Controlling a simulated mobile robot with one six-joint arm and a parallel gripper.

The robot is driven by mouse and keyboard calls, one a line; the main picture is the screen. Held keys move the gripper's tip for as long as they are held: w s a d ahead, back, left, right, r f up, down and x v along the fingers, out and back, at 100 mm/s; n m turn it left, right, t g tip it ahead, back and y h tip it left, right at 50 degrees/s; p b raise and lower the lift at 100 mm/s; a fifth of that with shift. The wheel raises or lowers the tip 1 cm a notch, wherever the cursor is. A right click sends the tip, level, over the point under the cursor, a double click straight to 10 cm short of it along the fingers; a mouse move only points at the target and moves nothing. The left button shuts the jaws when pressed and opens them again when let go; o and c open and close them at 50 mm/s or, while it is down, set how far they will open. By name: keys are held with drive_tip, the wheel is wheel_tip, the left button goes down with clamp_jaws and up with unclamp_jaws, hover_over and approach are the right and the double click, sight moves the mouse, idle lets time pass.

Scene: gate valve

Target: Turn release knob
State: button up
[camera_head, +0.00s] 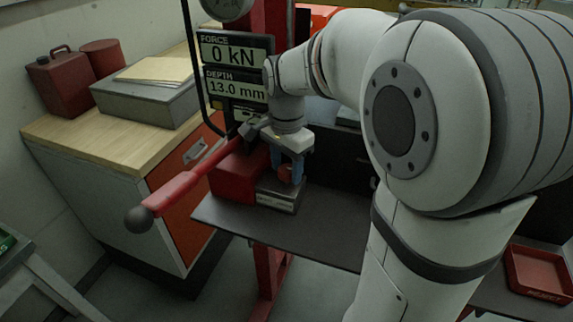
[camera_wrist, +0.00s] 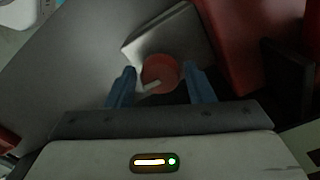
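The release knob (camera_wrist: 162,72) is a round red knob with a pale pointer mark, on a small grey block (camera_wrist: 136,47). In the head view the knob (camera_head: 285,174) shows partly between my fingers, on the front of the grey block (camera_head: 279,196) beside the red press body. My gripper (camera_wrist: 160,76) has blue fingers, one on each side of the knob. A narrow gap shows between the left finger and the knob; the right finger is very close to it, and contact cannot be told. In the head view my gripper (camera_head: 287,170) points down over the block.
A red lever (camera_head: 185,183) with a black ball end reaches out to the left of the block. The display (camera_head: 235,68) behind reads 0 kN and 13.0 mm. A wooden-topped cabinet (camera_head: 95,135) stands left. A red tray (camera_head: 540,272) lies at the lower right.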

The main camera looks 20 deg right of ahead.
sight(287, 169)
drive_tip(key=shift+o, duration=1)
wheel_tip(287, 169, up, 8)
drive_tip(key=shift+f, duration=0.1)
drive_tip(key=s+f+n+t, duration=0.1)
drive_tip(key=s+f+n, duration=0.2)
drive_tip(key=s+n, duration=0.1)
drive_tip(key=s+f+n+t, duration=0.1)
drive_tip(key=s+f+n, duration=0.2)
drive_tip(key=s, duration=0.3)
drive_tip(key=s+f+n, duration=0.3)
drive_tip(key=s+n, duration=0.1)
drive_tip(key=n, duration=0.1)
drive_tip(key=shift+s+d+f+t, duration=0.25)
drive_tip(key=shift+s+d+t, duration=0.05)
drive_tip(key=shift+s+t, duration=0.1)
